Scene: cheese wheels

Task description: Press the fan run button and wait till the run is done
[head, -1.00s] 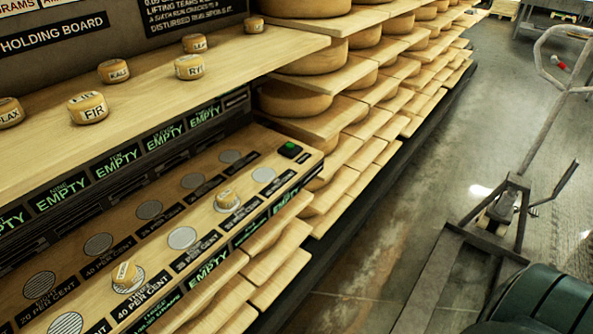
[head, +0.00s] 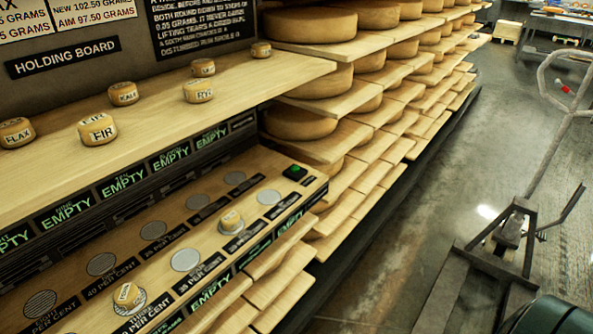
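A small green button (head: 295,171) on a dark block sits at the far right end of the lower wooden board (head: 205,222). It looks like the fan run button, but no label on it is readable. Two small cheese wheels stand on round spots of this board, one near the middle (head: 231,220) and one nearer the front left (head: 127,294). Other spots, such as the grey disc (head: 185,260), are bare. Green displays along the board edges read EMPTY, such as this display (head: 122,182). Neither gripper shows in the head view.
The upper holding shelf (head: 160,110) carries several small labelled cheeses, including FIR (head: 97,129) and FLAX (head: 16,132). Racks of large cheese wheels (head: 313,83) run back on the right. A metal pallet jack (head: 500,255) stands on the open floor at right.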

